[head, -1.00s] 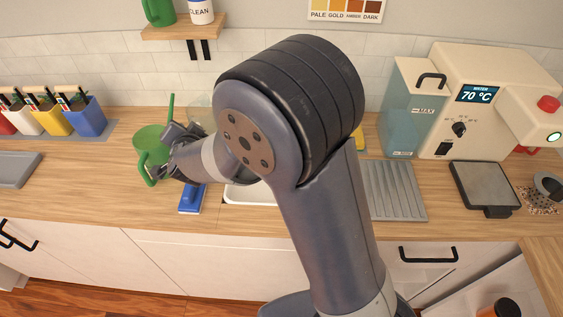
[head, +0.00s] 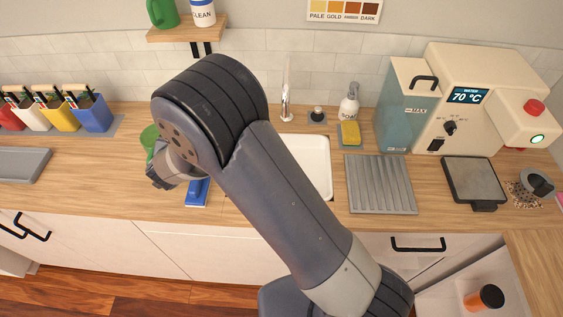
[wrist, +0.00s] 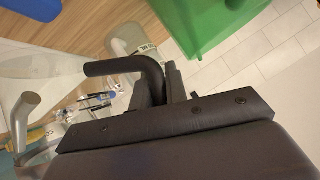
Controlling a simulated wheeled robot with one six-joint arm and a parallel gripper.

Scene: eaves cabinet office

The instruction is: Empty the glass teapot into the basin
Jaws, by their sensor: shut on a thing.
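My gripper (wrist: 172,85) is shut on a black curved handle (wrist: 125,67) in the wrist view. The handle appears to belong to the glass teapot (wrist: 40,68), whose clear body spreads out at the left; its contents cannot be made out. In the head view my gripper (head: 160,178) is low over the counter at the left, partly hidden by my arm, and I cannot make out the teapot there. The basin (head: 318,160) is a white sink set into the counter, right of my gripper and partly covered by my arm.
A tap (head: 287,95), soap bottle (head: 349,103) and yellow sponge (head: 350,133) are behind the basin; a ridged drainer (head: 380,184) is right.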

